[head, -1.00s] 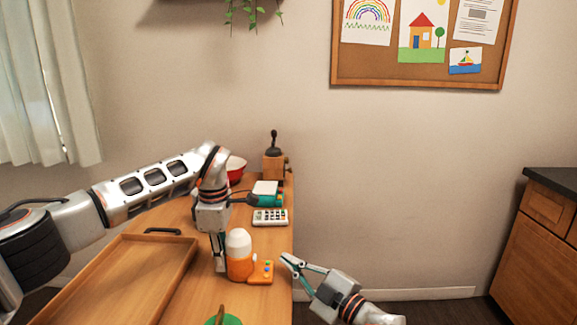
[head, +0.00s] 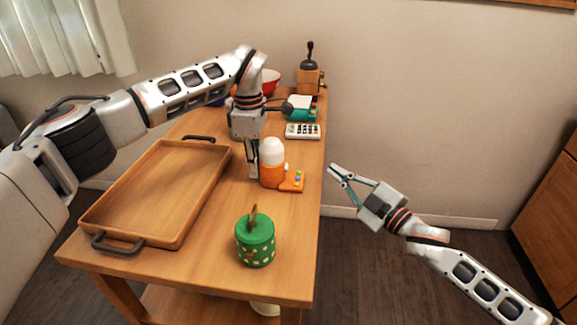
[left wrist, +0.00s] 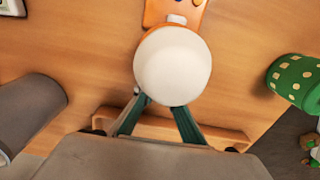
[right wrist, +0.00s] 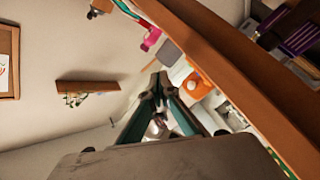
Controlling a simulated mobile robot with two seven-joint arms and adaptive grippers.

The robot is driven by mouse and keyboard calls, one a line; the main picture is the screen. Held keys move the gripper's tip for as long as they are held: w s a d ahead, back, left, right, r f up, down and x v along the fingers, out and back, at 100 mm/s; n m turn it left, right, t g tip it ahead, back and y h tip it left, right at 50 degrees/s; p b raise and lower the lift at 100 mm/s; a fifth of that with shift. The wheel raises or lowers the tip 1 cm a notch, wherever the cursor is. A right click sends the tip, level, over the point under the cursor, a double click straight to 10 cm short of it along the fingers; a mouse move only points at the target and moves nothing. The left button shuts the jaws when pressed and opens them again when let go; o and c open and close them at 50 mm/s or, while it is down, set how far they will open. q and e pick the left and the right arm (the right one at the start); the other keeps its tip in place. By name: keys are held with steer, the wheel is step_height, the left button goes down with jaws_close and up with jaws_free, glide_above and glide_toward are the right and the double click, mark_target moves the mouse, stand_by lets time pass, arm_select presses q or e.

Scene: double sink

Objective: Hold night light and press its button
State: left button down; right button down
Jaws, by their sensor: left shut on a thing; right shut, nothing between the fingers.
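The night light has a white dome (head: 273,151) and an orange base (head: 271,177). It stands upright on the table, with an orange panel of small coloured buttons (head: 297,179) at its right. The left wrist view shows the dome (left wrist: 172,65) from above, with part of the orange panel (left wrist: 175,10) beyond it. My left gripper (head: 254,172) is shut on the night light from its left side; the dome partly hides the fingertips (left wrist: 160,102). My right gripper (head: 332,171) is shut and empty, right of the panel and apart from it, just past the table's right edge.
A wooden tray (head: 120,231) lies at left and a green dotted canister (head: 256,249) stands in front. Behind the night light are a calculator (head: 303,131), a teal device (head: 301,115), a red bowl (head: 270,82) and a grinder (head: 309,80). Open floor lies right of the table.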

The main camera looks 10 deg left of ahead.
mark_target(301, 183)
steer(key=shift+a, duration=4.3)
steer(key=shift+a, duration=0.1)
steer(key=shift+a, duration=0.25)
arm_select(q)
steer(key=shift+s+d+r, duration=0.1)
steer(key=shift+d, duration=0.25)
arm_select(e)
steer(key=shift+s+a+r, duration=0.1)
steer(key=shift+s+a, duration=0.25)
steer(key=shift+a, duration=0.35)
arm_select(q)
steer(key=shift+a, duration=0.25)
arm_select(e)
steer(key=shift+d+f, duration=0.15)
steer(key=shift+f, duration=0.15)
arm_select(q)
steer(key=shift+a+f, duration=0.2)
arm_select(e)
steer(key=shift+d+f, duration=0.15)
steer(key=shift+d, duration=0.5)
arm_select(q)
steer(key=shift+d, duration=0.1)
arm_select(e)
steer(key=shift+w+d+r, duration=0.1)
steer(key=shift+d, duration=0.95)
steer(key=shift+w+d+r, duration=0.1)
steer(key=shift+d, duration=0.9)
